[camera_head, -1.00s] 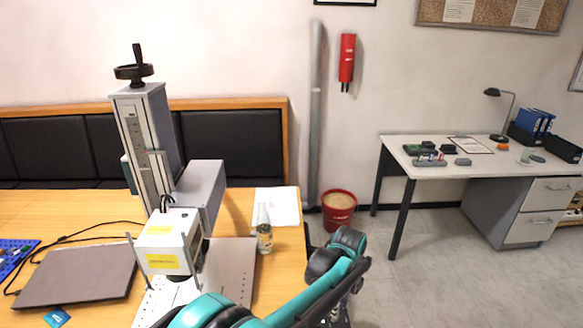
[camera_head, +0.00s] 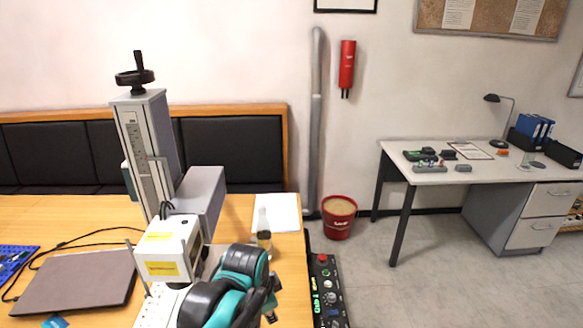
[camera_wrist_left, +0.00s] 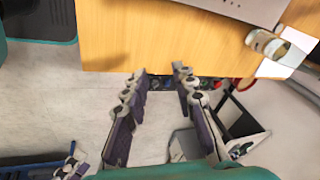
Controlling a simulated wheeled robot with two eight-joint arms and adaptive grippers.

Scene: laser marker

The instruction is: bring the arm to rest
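A teal and black arm of mine (camera_head: 235,285) is bent in the lower middle of the head view, in front of the marker's base plate and the bottle. I cannot make out a gripper's fingertips there. In the left wrist view my left gripper (camera_wrist_left: 160,72) has its two fingers apart, with nothing held between them. Its tips are near the edge of the wooden table (camera_wrist_left: 150,40), with grey floor behind the fingers.
The laser marker (camera_head: 170,248) stands on the table beside a closed laptop (camera_head: 78,282). A glass bottle (camera_head: 263,232) stands near white paper (camera_head: 284,212). A control panel with knobs (camera_head: 326,292) is right of the table.

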